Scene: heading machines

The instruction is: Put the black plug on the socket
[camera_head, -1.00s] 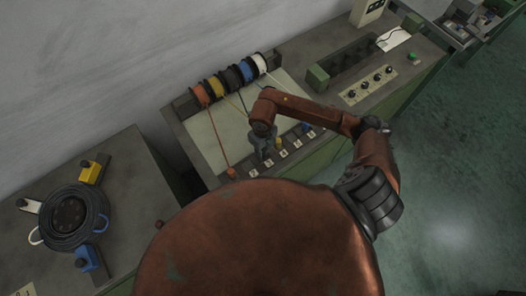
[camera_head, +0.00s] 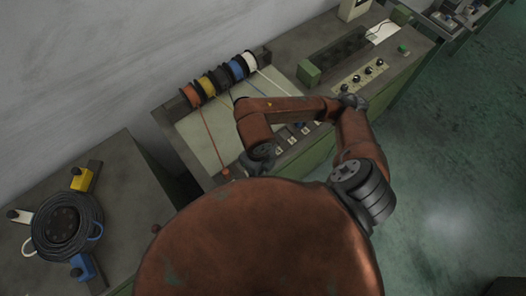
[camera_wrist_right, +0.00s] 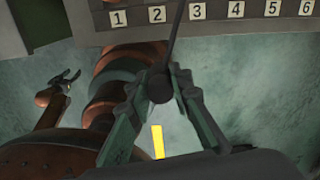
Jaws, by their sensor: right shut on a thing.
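In the right wrist view, my right gripper (camera_wrist_right: 160,86) is shut on the black plug (camera_wrist_right: 159,88), a dark round end with a dark cable running up from it. They hang over the floor, just off the front of the panel edge. The sockets are hidden or cut off. Number labels such as 2 (camera_wrist_right: 157,15) and 3 (camera_wrist_right: 197,11) show above the plug. In the head view, my right gripper (camera_head: 258,157) is beside the front panel and its arm hides part of the row. My left gripper (camera_wrist_right: 67,79) appears open and empty in the right wrist view.
Coloured cable spools (camera_head: 222,78) stand at the board's back. An orange plug (camera_head: 226,173) sits at the panel's near end, and a blue one (camera_head: 302,125) farther along. Knobs (camera_head: 368,71) lie beyond. A side table (camera_head: 120,185) holds a black cable coil (camera_head: 66,224).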

